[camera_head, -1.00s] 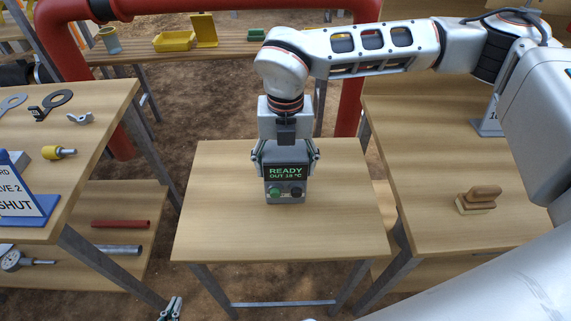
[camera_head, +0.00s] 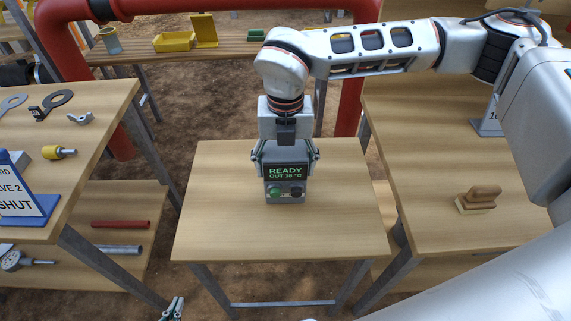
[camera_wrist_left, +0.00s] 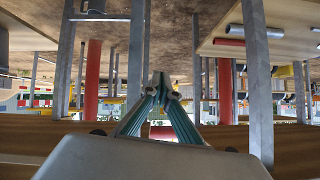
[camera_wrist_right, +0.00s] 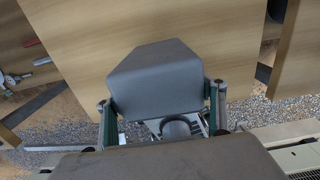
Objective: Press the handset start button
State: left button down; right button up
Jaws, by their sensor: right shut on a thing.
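The grey handset (camera_head: 285,198) is upright at the small middle table (camera_head: 230,235); I cannot tell whether its base touches the wood. Its lit display (camera_head: 286,172) reads READY with an OUT temperature line. Below it are a green button (camera_head: 274,191) at left and a dark button (camera_head: 296,192) at right. My right gripper (camera_head: 285,158) is shut on the handset from above, one finger on each side. The right wrist view shows the handset (camera_wrist_right: 157,80) between the fingers. My left gripper (camera_head: 172,309) is low, in front of the table, its fingertips together and empty in the left wrist view (camera_wrist_left: 160,82).
The left bench (camera_head: 75,150) holds washers, fittings and a blue sign stand (camera_head: 25,205). The right bench (camera_head: 440,190) holds a wooden brush (camera_head: 478,200). Red pipes (camera_head: 345,100) and a back bench with yellow bins (camera_head: 173,41) stand behind. The table around the handset is clear.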

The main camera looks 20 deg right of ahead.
pick_arm(q)
jog(key=d+r+m+t, duration=0.2)
jog(key=d+r+m, duration=0.4)
jog(key=r, duration=0.3)
jog(key=d+r+m+t, duration=0.2)
jog(key=d+r+m, duration=0.4)
jog(key=r, duration=0.2)
jog(key=n+h, duration=0.1)
jog(key=h, duration=0.6)
send_near(278, 196)
jog(key=shift+s+d+f, duration=0.15)
jog(key=shift+s+d, duration=0.05)
jog(key=shift+s, duration=0.25)
jog(key=shift+s+d+f, duration=0.2)
jog(key=shift+s, duration=0.25)
jog(key=shift+w+d+r, duration=0.1)
jog(key=shift+d, duration=0.1)
jog(key=shift+w+d, duration=0.1)
jog(key=shift+w, duration=0.2)
jog(key=shift+w+d, duration=0.25)
jog(key=shift+w, duration=0.65)
jog(key=shift+w+d, duration=0.2)
jog(key=shift+w, duration=0.7)
jog(key=shift+w+d, duration=0.25)
jog(key=shift+w, duration=0.65)
